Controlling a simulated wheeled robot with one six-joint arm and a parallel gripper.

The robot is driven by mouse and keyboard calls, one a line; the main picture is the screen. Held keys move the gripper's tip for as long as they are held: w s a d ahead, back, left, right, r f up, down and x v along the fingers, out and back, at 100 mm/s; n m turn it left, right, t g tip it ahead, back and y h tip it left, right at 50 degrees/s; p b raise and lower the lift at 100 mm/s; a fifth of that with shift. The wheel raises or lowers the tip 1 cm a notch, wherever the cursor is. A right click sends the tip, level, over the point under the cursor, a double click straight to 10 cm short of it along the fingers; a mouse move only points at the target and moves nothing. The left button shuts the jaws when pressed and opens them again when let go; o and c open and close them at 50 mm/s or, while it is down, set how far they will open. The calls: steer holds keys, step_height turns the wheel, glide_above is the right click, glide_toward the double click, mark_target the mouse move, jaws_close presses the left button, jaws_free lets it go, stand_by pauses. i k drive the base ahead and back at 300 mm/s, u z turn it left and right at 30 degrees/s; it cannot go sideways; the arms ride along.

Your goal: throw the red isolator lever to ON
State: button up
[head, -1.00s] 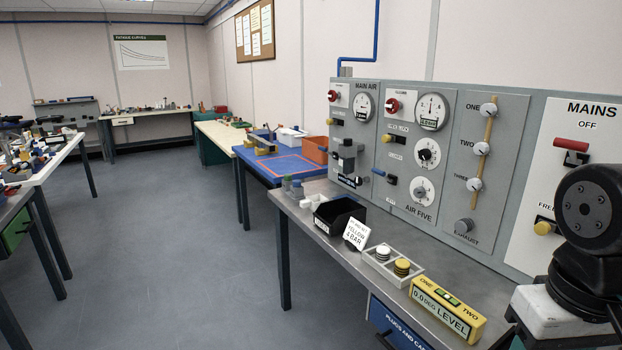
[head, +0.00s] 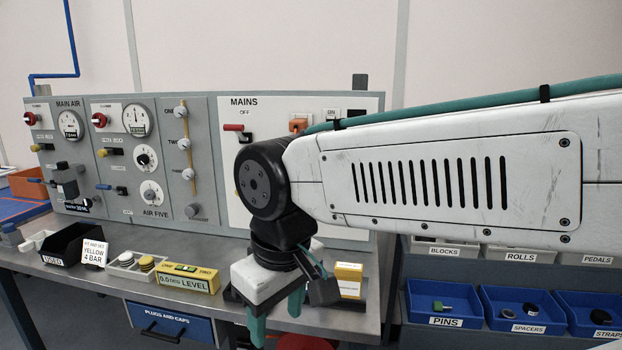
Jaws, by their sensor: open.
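The red isolator lever (head: 234,127) sits on the white MAINS panel (head: 258,111), its red grip pointing left below the word OFF. An ON label (head: 331,112) is further right on the panel. My gripper (head: 277,320) hangs pointing down, low in front of the panel, over the bench's front edge. Its teal fingers are apart, and I see nothing between them. It is well below the lever and apart from it. My arm hides the middle and lower right of the MAINS panel.
An orange part (head: 299,125) sits on the panel right of the lever. The yellow level (head: 188,278), a two-well tray (head: 130,265) and a black bin (head: 75,244) stand on the bench. A yellow block (head: 348,271) is right of my gripper. Blue bins (head: 443,303) are lower right.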

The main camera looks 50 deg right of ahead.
mark_target(236, 127)
steer(key=k, duration=0.4)
steer(key=u, duration=0.9)
steer(key=i, duration=0.65)
steer(key=z, duration=2.05)
steer(key=i, duration=0.5)
steer(key=z, duration=0.1)
